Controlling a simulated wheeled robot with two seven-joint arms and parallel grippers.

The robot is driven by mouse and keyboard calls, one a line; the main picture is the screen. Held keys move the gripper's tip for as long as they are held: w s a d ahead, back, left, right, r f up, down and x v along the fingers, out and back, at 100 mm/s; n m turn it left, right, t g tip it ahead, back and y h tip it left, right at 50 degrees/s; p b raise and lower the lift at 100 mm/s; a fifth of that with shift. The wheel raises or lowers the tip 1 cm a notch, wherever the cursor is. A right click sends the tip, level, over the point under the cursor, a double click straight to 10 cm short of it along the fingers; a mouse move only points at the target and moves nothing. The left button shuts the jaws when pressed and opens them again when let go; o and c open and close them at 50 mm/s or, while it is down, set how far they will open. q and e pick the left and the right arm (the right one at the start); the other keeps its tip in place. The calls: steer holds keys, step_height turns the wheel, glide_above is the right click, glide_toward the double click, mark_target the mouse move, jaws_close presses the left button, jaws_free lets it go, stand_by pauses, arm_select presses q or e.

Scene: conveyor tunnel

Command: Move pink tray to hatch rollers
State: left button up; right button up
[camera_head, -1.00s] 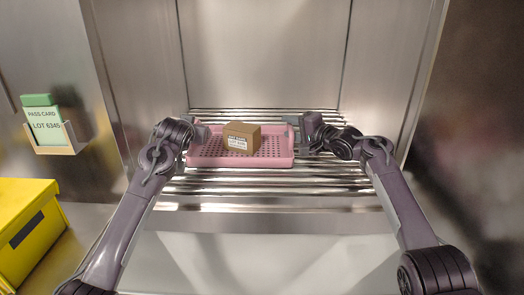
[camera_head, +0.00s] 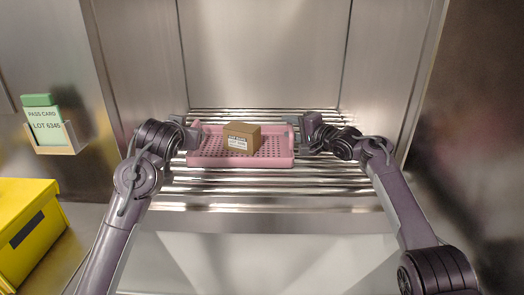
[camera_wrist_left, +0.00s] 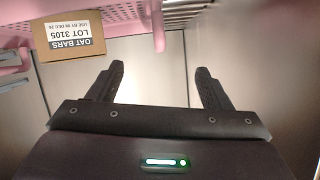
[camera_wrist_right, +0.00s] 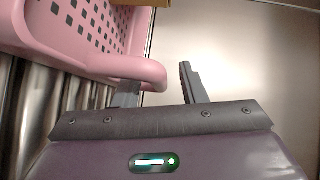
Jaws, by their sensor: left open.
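The pink tray (camera_head: 213,161) lies on the metal rollers and carries a brown box (camera_head: 243,138) labelled OAT BARS, LOT 3105. The box also shows in the left wrist view (camera_wrist_left: 68,37). My left gripper (camera_head: 187,137) is at the tray's left end; in its wrist view (camera_wrist_left: 160,80) the fingers are wide apart and empty, with the tray beyond them. My right gripper (camera_head: 302,140) is at the tray's right end. In its wrist view (camera_wrist_right: 158,82) the tray's handle (camera_wrist_right: 150,72) hides part of one finger, and a gap shows between the handle and the other finger.
The rollers (camera_head: 280,188) run across the floor of a metal hatch with walls at both sides and the back. A yellow box (camera_head: 30,225) stands at the lower left. A pass card (camera_head: 45,122) sits in a holder on the left wall.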

steer(key=o, duration=0.7)
steer(key=shift+s, duration=0.1)
steer(key=shift+f, duration=0.3)
step_height(320, 180, up, 11)
steer(key=shift+r, duration=0.15)
